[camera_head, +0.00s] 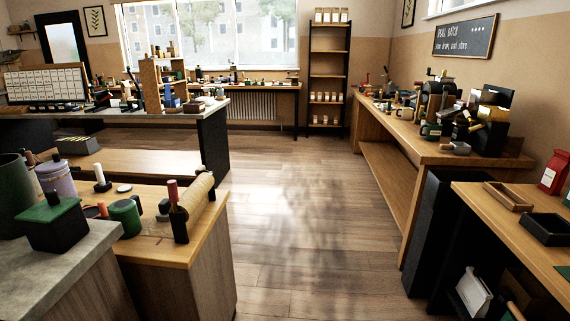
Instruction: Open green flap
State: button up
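A small dark box (57,232) with a green top (48,209) stands on the grey counter at the lower left. The green top looks closed over the box, with a small dark knob on it. This is the green-topped thing that best fits a green flap, but I cannot tell for certain that it is a flap. My gripper is not in view.
A dark green canister (12,195) stands beside the box, and a green round tin (125,215) sits behind it on the wooden counter (165,250). A wooden bench (385,185) lines the right wall. The wooden floor (310,220) between the counters is clear.

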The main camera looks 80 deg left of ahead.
aim_at(48, 210)
jog(key=u, duration=2.4)
jog(key=i, duration=3.15)
jog(key=u, duration=2.7)
